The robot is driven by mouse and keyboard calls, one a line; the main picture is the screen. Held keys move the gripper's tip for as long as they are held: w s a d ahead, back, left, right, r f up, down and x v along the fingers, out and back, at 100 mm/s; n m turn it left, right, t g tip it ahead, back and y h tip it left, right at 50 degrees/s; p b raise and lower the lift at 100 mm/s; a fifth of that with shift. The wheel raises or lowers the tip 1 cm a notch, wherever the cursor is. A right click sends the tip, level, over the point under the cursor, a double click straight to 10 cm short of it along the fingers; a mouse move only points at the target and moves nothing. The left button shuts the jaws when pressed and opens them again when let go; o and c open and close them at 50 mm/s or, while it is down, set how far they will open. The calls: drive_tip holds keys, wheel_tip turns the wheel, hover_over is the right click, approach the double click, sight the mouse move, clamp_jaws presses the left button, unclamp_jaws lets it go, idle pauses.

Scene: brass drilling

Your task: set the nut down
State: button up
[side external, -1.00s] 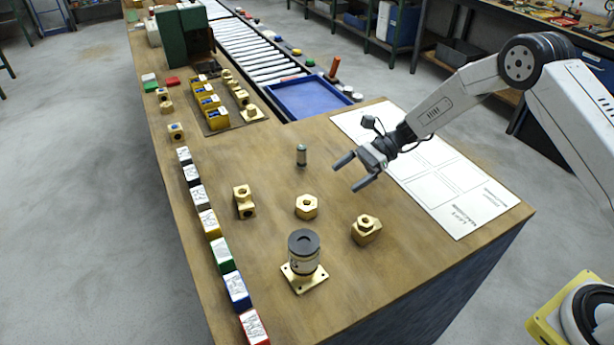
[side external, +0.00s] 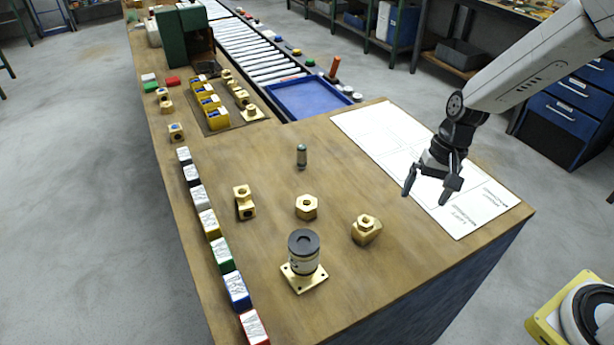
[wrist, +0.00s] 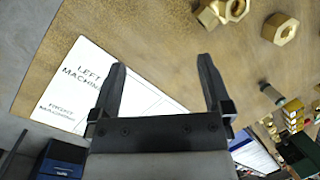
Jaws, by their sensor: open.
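The brass hex nut (side external: 306,207) lies flat on the wooden bench in the side external view, apart from its neighbours. In the wrist view it is at the upper right (wrist: 280,28). My gripper (side external: 426,198) is open and empty, pointing down above the bench near the white sheet, well to the right of the nut. In the wrist view its two fingers (wrist: 161,62) stand wide apart with nothing between them.
A brass fitting (side external: 366,229) stands right of the nut, another (side external: 245,203) left. A dark-topped cylinder on a brass flange (side external: 304,266) is in front, a small grey cylinder (side external: 301,156) behind. A white printed sheet (side external: 400,150) lies on the right. Labelled blocks (side external: 209,224) line the left edge.

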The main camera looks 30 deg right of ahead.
drive_tip(key=s+d+r+n+t+h, duration=0.2)
drive_tip(key=s+d+n+t+h, duration=0.1)
drive_tip(key=s+n, duration=0.3)
drive_tip(key=shift+s+r+n, duration=0.35)
drive_tip(key=shift+s+n, duration=0.05)
drive_tip(key=shift+s, duration=0.05)
